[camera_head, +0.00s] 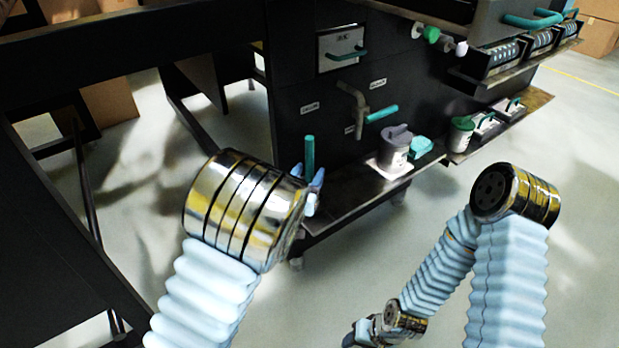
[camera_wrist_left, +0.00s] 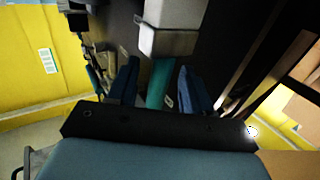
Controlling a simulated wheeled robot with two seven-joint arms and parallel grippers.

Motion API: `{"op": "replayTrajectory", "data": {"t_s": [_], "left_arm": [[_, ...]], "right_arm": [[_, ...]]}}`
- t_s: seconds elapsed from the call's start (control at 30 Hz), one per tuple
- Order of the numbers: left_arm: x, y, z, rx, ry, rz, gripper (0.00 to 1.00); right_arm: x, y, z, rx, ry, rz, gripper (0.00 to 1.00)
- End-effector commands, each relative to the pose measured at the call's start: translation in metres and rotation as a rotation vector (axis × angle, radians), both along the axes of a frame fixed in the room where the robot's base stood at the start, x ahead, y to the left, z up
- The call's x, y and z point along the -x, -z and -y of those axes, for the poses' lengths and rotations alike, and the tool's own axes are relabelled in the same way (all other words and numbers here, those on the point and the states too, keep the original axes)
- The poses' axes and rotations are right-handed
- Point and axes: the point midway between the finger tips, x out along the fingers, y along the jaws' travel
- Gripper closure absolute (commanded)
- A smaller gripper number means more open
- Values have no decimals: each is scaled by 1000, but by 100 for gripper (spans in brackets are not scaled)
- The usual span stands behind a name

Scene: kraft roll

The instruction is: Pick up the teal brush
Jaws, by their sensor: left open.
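The teal brush (camera_head: 310,153) shows in the head view as an upright teal rod in front of the dark cabinet. My left gripper (camera_head: 314,188) is at its lower part, with its blue fingers mostly hidden behind my wrist. In the left wrist view the brush (camera_wrist_left: 159,84) lies between the two blue fingers of my left gripper (camera_wrist_left: 160,92). The fingers are apart, with a visible gap at least on the right side.
A shelf (camera_head: 345,203) runs along the cabinet's front, close under my left gripper. It bears a grey-lidded tub (camera_head: 394,152) and a teal-topped item (camera_head: 420,147). A lever with a teal grip (camera_head: 381,113) sticks out of the cabinet. Floor is clear at right.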

Motion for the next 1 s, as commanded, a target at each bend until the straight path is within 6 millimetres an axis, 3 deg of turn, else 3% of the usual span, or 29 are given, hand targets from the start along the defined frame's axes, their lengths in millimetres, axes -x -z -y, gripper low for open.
{"op": "replayTrajectory", "data": {"t_s": [0.1, 0.33, 0.67, 1.0], "left_arm": [[-10, 1, 3, 0, 0, -1, 50], [-11, 1, 3, 1, -1, -1, 52], [-11, 1, 3, 1, -1, 0, 100], [-11, -4, 3, 1, -1, 1, 100]], "right_arm": [[0, -1, -1, -1, 0, -1, 52], [0, -1, -1, -1, -1, 0, 52], [0, -1, -1, -1, -1, 0, 52], [0, -1, 0, -1, -1, 0, 52]]}}
